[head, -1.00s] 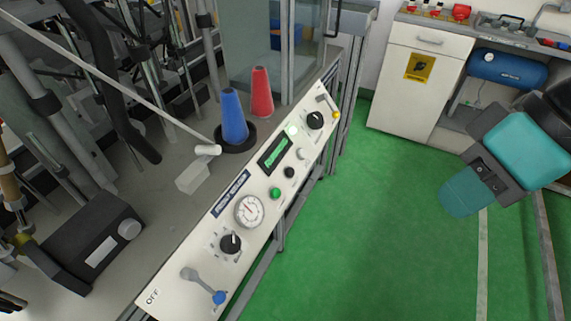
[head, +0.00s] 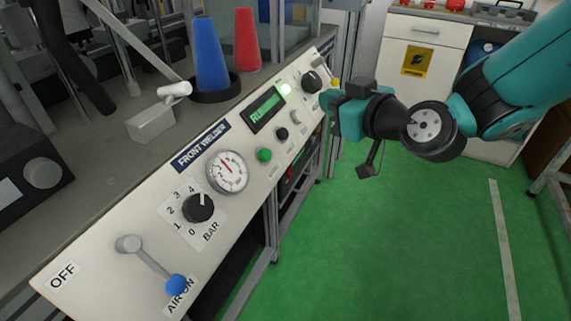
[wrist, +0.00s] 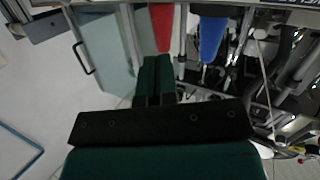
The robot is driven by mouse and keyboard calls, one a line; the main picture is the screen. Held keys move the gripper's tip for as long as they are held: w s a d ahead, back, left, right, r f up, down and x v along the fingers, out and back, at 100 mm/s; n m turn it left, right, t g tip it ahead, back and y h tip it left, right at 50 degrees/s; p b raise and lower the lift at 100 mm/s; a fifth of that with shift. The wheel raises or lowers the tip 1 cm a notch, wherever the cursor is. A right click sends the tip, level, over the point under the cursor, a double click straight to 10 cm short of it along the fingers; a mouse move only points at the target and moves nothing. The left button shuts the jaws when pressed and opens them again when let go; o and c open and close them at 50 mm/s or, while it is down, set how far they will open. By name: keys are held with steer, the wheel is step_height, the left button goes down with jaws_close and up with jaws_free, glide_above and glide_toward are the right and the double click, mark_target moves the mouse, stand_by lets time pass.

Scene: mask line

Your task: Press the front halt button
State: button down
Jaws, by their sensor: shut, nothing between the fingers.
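The front welder panel (head: 125,215) slopes along the bench edge. My gripper (head: 329,101) is at the upper right end of the panel, right of the buttons. In the wrist view its teal fingers (wrist: 157,72) are together and empty. Contact with the panel cannot be told.
A gauge (head: 227,171), a pressure knob (head: 198,207), and a blue-tipped lever (head: 176,285) occupy the panel's lower left. Another black knob (head: 312,82) is close to my gripper. Blue (head: 211,55) and red (head: 247,40) cones stand behind the panel. Green floor is clear at right.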

mark_target(283, 134)
steer(key=shift+w+d+f+t+b, duration=0.25)
steer(key=shift+w+f+t+b, duration=0.1)
steer(key=shift+w+f+t, duration=0.7)
steer(key=shift+s+f+h, duration=0.1)
steer(key=shift+f+h, duration=0.05)
steer(key=shift+h, duration=0.15)
steer(key=w+a+f+p, duration=0.2)
steer(key=a+f+p, duration=0.3)
steer(key=a, duration=0.1)
steer(key=shift+a+f+p, duration=0.2)
steer(key=shift+f+p, duration=0.1)
steer(key=shift+p, duration=0.05)
steer(key=shift+w, duration=0.1)
steer(key=shift+a, duration=0.15)
stand_by(1.0)
